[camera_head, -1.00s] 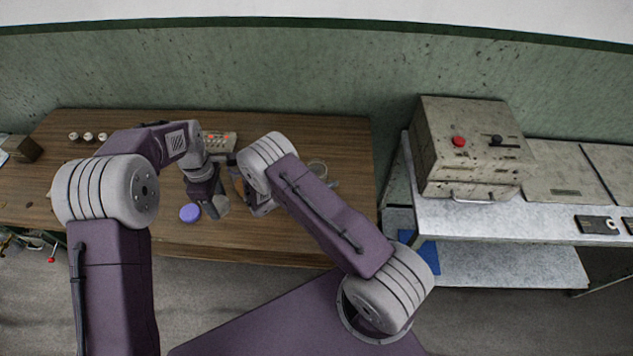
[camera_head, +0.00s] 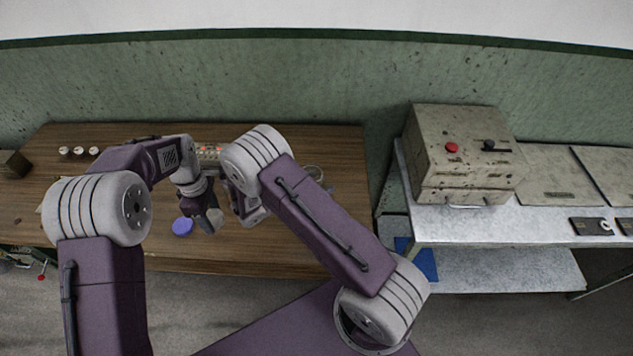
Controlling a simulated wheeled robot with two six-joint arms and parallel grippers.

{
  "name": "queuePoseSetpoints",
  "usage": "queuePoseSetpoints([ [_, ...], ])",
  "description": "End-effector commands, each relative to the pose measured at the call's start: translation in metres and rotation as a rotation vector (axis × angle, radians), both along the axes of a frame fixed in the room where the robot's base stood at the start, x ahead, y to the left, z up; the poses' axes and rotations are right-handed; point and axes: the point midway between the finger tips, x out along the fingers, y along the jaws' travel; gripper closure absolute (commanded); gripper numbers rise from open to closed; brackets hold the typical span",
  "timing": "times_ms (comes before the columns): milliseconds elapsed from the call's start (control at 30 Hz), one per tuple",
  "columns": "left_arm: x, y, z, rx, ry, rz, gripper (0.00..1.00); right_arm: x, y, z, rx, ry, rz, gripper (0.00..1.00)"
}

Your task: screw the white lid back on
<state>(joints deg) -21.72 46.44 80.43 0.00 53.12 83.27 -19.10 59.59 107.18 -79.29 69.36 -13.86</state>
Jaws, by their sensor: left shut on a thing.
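My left gripper (camera_head: 206,222) points down low over the front of the wooden table. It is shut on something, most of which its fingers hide. A pale grey round thing (camera_head: 215,216) shows right at its fingers; it may be the white lid, but it is too small to tell. A flat violet-blue disc (camera_head: 182,227) lies on the table just left of the gripper. My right gripper (camera_head: 250,212) is close by on the right, mostly hidden behind its own arm; its fingers cannot be made out.
Several small pale objects (camera_head: 79,151) stand at the table's (camera_head: 330,230) back left, near a dark box (camera_head: 12,164). A panel with red marks (camera_head: 209,153) lies behind my grippers. A round ring-like item (camera_head: 314,172) is at right. A metal bench (camera_head: 470,228) carries a grey machine (camera_head: 462,150).

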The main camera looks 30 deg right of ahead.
Motion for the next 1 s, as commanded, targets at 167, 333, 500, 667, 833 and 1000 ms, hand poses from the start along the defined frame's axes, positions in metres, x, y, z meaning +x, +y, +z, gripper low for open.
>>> queuePoseSetpoints([
  [167,0.000,0.000,-0.003,0.000,0.000,0.000,0.80,-0.020,0.008,0.013,0.000,-0.001,0.002,0.85],
  [333,0.000,0.000,-0.005,0.000,0.000,0.000,0.80,-0.038,0.015,0.025,0.000,-0.001,0.002,0.85],
  [500,0.000,0.000,-0.006,0.000,0.000,0.000,0.80,-0.054,0.022,0.035,0.000,-0.001,0.002,0.85],
  [667,0.000,0.000,-0.007,0.000,0.000,0.000,0.80,-0.066,0.026,0.042,0.000,0.000,0.001,0.85],
  [833,0.000,0.000,-0.008,0.000,0.000,0.000,0.80,-0.074,0.030,0.048,0.000,-0.001,0.000,0.85],
  [1000,0.000,0.000,-0.008,0.000,0.000,0.000,0.80,-0.080,0.031,0.052,-0.001,0.000,0.000,0.85],
])
